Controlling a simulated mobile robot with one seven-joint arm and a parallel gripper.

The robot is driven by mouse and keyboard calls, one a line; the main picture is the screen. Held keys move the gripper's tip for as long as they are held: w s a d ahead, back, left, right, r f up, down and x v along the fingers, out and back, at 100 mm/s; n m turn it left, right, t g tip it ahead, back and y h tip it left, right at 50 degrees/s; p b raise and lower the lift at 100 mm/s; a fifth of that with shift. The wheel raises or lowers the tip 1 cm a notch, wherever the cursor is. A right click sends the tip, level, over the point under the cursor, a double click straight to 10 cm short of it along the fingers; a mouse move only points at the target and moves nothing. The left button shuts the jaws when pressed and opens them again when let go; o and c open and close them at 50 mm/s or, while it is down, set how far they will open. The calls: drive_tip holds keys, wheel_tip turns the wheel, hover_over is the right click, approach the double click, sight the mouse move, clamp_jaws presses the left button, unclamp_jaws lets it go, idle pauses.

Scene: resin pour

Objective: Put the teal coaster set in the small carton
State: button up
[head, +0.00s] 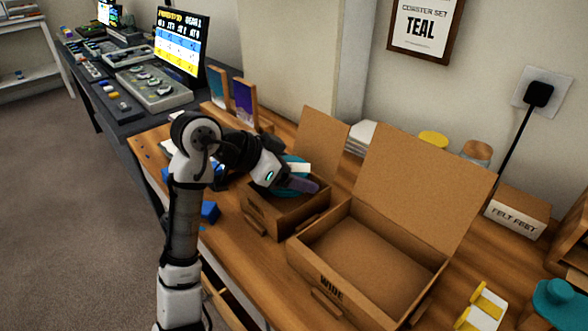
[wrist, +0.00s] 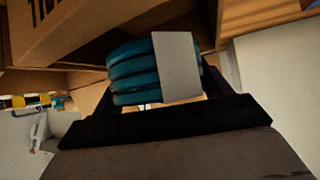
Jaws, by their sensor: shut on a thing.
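The teal coaster set (wrist: 133,75) is a stack of several round teal discs with a pale band around it. My gripper (head: 297,178) is shut on it, and the stack sits between the two fingers in the wrist view. In the head view the gripper and stack are over the small carton (head: 286,218), whose lid (head: 322,138) stands open at the back. The arm and gripper hide much of the stack and the carton's inside. I cannot tell how far the stack is below the carton's rim.
A wide carton (head: 332,284), open and empty, stands to the right of the small one. A wall sign (head: 426,28) reads coaster set teal. A felt feet box (head: 517,213) and a yellow-and-white holder (head: 482,306) are further right. Blue pieces (head: 209,211) lie left of the small carton.

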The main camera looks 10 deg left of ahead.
drive_tip(key=shift+f, duration=0.45)
drive_tip(key=o, duration=1.1)
drive_tip(key=shift+o, duration=0.2)
drive_tip(key=shift+r, duration=0.35)
drive_tip(key=v, duration=1.2)
drive_tip(key=shift+r+p, duration=0.3)
drive_tip(key=shift+r, duration=0.05)
